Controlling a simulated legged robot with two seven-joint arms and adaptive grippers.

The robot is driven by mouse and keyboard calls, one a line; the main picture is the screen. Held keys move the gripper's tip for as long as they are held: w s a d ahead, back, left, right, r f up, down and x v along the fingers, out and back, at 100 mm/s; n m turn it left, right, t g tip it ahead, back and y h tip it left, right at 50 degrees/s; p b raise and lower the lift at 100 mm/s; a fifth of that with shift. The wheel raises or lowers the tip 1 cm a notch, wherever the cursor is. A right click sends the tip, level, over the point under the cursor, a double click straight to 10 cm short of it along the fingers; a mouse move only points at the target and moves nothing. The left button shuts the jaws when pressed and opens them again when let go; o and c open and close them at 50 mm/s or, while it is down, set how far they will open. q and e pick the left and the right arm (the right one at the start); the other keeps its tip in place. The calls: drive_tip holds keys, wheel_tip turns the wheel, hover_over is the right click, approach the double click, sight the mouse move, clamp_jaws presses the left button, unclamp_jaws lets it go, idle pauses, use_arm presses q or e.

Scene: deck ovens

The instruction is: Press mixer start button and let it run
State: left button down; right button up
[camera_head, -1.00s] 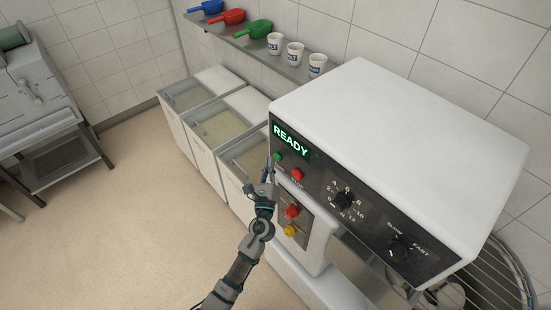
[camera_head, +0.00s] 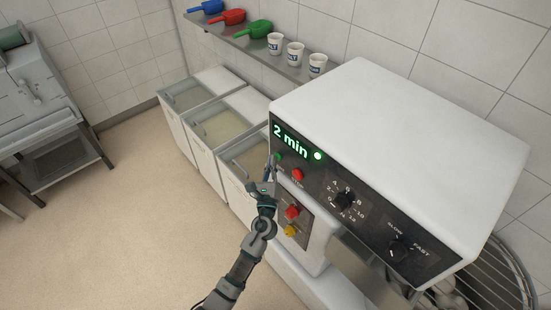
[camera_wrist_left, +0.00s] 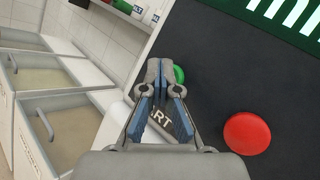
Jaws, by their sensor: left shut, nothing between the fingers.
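The mixer (camera_head: 400,140) has a dark control panel whose display (camera_head: 296,144) reads "2 min" in green with a lit green dot beside it. The green start button (camera_head: 279,156) sits below the display; it also shows in the left wrist view (camera_wrist_left: 179,75), partly hidden behind my fingertips. The red button (camera_head: 297,174) is beside it and shows large in the left wrist view (camera_wrist_left: 247,133). My left gripper (camera_head: 268,172) is shut and empty, its fingertips (camera_wrist_left: 160,75) at the green button. I cannot tell whether they touch it. My right gripper is out of view.
A red knob (camera_head: 292,211) and a yellow knob (camera_head: 290,230) sit lower on the mixer. Dials are on the panel's right. Ingredient bins (camera_head: 222,128) stand behind, under a shelf with scoops and cups (camera_head: 275,43). The floor at left is clear.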

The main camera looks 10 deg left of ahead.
use_arm(q)
drive_tip(key=shift+s, duration=0.15)
drive_tip(key=shift+s+a, duration=0.5)
drive_tip(key=shift+s, duration=0.05)
drive_tip(key=s+a, duration=0.1)
drive_tip(key=s, duration=0.1)
drive_tip(key=s+a+p, duration=0.1)
drive_tip(key=s+a, duration=0.1)
idle(0.4)
drive_tip(key=shift+f, duration=0.1)
idle(0.5)
